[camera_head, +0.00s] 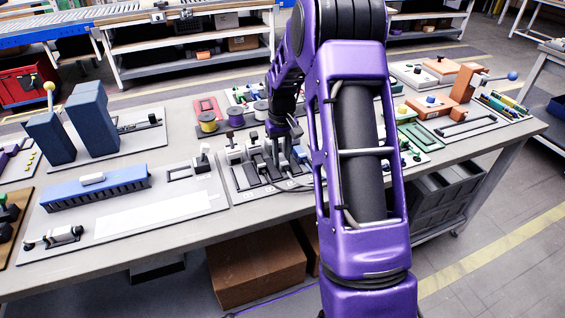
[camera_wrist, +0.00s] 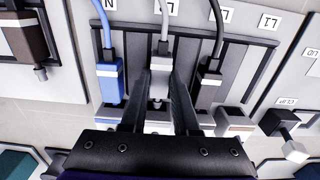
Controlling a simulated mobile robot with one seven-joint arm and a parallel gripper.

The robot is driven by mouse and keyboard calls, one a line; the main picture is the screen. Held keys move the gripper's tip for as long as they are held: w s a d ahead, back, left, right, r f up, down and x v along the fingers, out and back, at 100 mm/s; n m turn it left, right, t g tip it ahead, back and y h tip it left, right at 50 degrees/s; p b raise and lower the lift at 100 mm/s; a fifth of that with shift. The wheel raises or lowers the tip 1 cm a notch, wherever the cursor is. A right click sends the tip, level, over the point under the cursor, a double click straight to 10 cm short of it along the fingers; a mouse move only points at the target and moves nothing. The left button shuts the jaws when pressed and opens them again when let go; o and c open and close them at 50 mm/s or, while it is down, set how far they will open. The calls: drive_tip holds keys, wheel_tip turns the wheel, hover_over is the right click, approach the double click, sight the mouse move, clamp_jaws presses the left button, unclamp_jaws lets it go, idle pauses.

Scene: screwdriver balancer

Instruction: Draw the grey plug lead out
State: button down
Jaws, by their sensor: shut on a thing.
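The grey plug lead (camera_wrist: 161,64) stands between my two fingers in the wrist view, its grey cable running up to the top edge. My gripper (camera_wrist: 161,82) is shut on the grey plug's body, one finger on each side. The plug's lower end shows between the fingers above a pale socket row, partly hidden by my gripper; I cannot tell how deep it sits. A blue plug lead (camera_wrist: 110,82) is to its left and a black plug lead (camera_wrist: 209,80) to its right. In the head view my gripper (camera_head: 281,133) is over the plug board, largely hidden by my arm.
Labels (camera_wrist: 172,7) line the top of the plug board. A dark connector with a white end (camera_wrist: 283,127) lies at right. In the head view, spools (camera_head: 208,122) stand behind the board, tall blue blocks (camera_head: 88,118) at left, and a green tray (camera_head: 418,136) at right.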

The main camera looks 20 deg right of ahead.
drive_tip(key=shift+s, duration=0.3)
drive_tip(key=shift+s, duration=0.35)
idle(0.4)
drive_tip(key=c, duration=0.6)
unclamp_jaws()
drive_tip(key=shift+c, duration=0.2)
drive_tip(key=shift+r+p, duration=2.45)
drive_tip(key=shift+r, duration=1.05)
